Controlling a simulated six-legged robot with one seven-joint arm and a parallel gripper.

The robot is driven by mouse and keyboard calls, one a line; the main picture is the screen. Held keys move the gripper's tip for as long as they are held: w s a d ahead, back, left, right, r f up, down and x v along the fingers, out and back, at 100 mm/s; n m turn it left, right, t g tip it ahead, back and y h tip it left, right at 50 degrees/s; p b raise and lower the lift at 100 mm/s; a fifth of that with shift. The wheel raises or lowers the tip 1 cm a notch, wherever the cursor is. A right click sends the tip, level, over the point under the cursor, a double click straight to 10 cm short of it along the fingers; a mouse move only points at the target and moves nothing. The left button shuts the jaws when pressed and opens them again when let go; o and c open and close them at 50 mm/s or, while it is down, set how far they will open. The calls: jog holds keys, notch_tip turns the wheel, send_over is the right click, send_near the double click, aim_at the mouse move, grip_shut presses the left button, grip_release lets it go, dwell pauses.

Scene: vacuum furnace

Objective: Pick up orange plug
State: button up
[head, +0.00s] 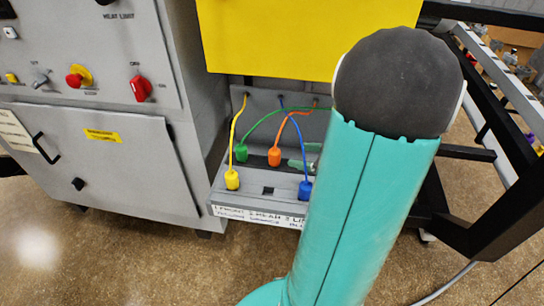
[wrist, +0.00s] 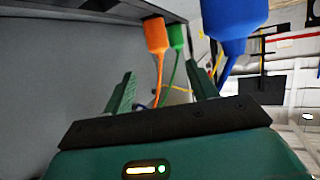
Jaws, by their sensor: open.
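The orange plug (head: 274,156) stands upright in the grey panel below the yellow board, with an orange cable rising from its top. In the wrist view the orange plug (wrist: 155,34) shows at the top, its cable running down the picture between the fingers. My gripper (wrist: 160,70) is open and empty, its two green fingers apart. The plug lies beyond the fingertips, near the middle of the gap, and no contact shows. In the head view my teal arm hides most or all of the gripper.
A green plug (head: 241,152) stands close left of the orange one. A yellow plug (head: 232,179) and a blue plug (head: 305,190) are in front. The blue plug (wrist: 222,25) looms near the right finger. Cables cross behind. A grey cabinet (head: 110,160) stands left.

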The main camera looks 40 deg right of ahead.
aim_at(277, 152)
jog(key=x, duration=0.8)
jog(key=shift+w+f, duration=0.2)
jog(key=shift+w, duration=0.05)
jog(key=c, duration=1.1)
